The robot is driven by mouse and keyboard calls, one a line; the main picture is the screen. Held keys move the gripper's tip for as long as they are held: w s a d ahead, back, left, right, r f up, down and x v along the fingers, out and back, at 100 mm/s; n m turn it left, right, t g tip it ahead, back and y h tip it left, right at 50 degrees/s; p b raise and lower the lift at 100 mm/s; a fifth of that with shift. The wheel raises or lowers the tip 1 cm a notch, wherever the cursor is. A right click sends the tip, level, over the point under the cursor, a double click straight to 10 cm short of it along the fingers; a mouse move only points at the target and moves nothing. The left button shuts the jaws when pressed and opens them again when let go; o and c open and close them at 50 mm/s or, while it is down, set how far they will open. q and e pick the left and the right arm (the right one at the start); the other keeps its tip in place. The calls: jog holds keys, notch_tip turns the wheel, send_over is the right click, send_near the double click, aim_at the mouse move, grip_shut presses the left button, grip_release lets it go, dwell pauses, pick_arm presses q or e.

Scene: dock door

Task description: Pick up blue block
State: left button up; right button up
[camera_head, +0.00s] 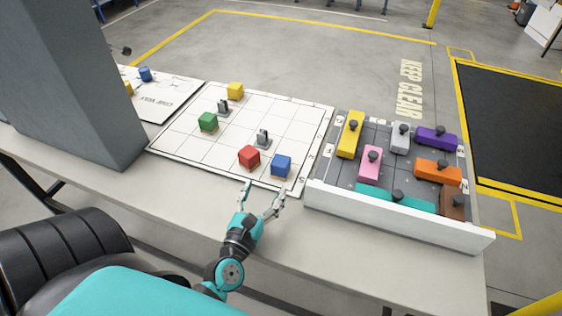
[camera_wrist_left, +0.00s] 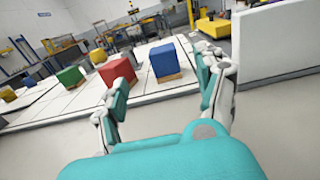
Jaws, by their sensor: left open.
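The blue block (camera_head: 281,166) sits upright on the near edge of a white gridded board (camera_head: 180,150), with the red block (camera_head: 249,156) to its left. In the left wrist view the blue block (camera_wrist_left: 164,61) stands ahead, between the two fingers and beyond them. My left gripper (camera_head: 262,187) is open and empty, its fingertips just short of the blue block and apart from it. The same gripper also shows in the left wrist view (camera_wrist_left: 165,88). My right gripper is not in either view.
A green block (camera_head: 208,121), a yellow block (camera_head: 235,91) and grey knobbed pieces (camera_head: 263,138) stand on the board. To the right is a white-walled tray (camera_head: 400,217) of coloured knobbed blocks. A grey pillar (camera_head: 70,80) rises at left. The table front is clear.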

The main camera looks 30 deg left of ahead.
aim_at(278, 168)
pick_arm(q)
jog(key=p+x, duration=0.1)
jog(key=x, duration=0.4)
jog(key=shift+w, duration=0.2)
jog(key=shift+w+a, duration=0.15)
jog(key=shift+w, duration=0.25)
jog(key=p+x, duration=0.1)
jog(key=x, duration=0.3)
jog(key=shift+w, duration=0.25)
jog(key=shift+w+f, duration=0.1)
jog(key=shift+w, duration=0.25)
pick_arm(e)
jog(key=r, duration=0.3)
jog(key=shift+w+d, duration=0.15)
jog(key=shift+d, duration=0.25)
pick_arm(q)
jog(key=shift+c, duration=1.3)
jog(key=c, duration=1.1)
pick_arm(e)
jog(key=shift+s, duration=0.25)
